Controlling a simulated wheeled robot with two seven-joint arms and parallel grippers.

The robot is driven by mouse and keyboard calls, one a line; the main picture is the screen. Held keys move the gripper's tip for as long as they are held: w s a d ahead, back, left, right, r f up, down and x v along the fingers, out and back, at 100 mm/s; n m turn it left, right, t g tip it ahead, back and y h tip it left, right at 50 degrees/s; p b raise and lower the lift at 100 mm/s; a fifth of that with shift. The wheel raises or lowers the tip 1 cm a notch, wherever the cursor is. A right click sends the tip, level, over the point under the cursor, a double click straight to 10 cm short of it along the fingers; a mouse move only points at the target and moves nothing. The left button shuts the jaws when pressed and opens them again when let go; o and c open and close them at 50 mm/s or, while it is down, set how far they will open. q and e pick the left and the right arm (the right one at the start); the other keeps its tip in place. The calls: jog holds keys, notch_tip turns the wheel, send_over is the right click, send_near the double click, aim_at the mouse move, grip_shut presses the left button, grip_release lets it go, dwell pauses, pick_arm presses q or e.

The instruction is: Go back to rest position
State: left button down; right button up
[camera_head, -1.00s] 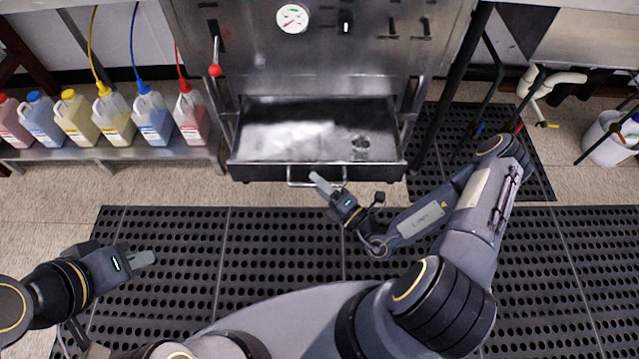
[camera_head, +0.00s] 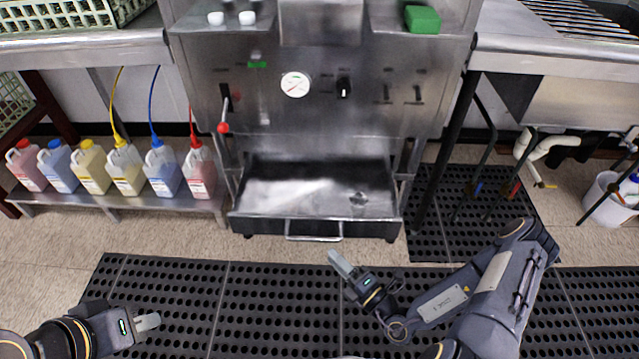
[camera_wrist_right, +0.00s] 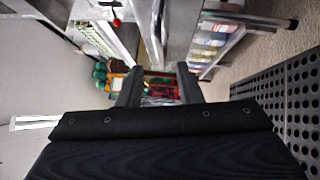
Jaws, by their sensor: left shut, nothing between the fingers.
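My left gripper (camera_head: 147,322) is at the lower left of the head view, shut and empty above the dark floor mat. My right gripper (camera_head: 341,264) is at the lower middle, just in front of the open steel drawer (camera_head: 300,222) and apart from its bar handle (camera_head: 314,238). In the right wrist view, the two fingers of the right gripper (camera_wrist_right: 158,88) stand apart with nothing between them. The drawer is pulled out at the foot of the steel machine (camera_head: 320,110).
Several coloured jugs (camera_head: 90,167) stand on a low steel shelf (camera_head: 130,208) at the left. A dark pipe leg (camera_head: 440,150) and a white bucket (camera_head: 602,198) are on the right. The perforated floor mat (camera_head: 250,300) in front is clear.

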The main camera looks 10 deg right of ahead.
jog(key=s+a+r+n+g+y, duration=0.1)
jog(key=s+r+n+g+y, duration=0.15)
jog(key=r+n+g, duration=0.55)
jog(key=s+a+r+n+g+y, duration=0.1)
jog(key=s+r+n+g, duration=0.25)
jog(key=n, duration=0.75)
jog(key=s+a+r+n+g+y, duration=0.15)
jog(key=s+r+n+g, duration=0.35)
jog(key=n, duration=0.5)
jog(key=s+d+r+n+t+h, duration=0.6)
jog(key=d+r+n+h, duration=0.35)
jog(key=n, duration=0.55)
notch_tip(320, 180, up, 26)
jog(key=h+p, duration=0.1)
jog(key=p, duration=2.6)
jog(key=shift+d+f+n+h, duration=0.25)
jog(key=shift+d+n+h, duration=0.1)
jog(key=shift+d, duration=0.1)
jog(key=shift+g, duration=0.25)
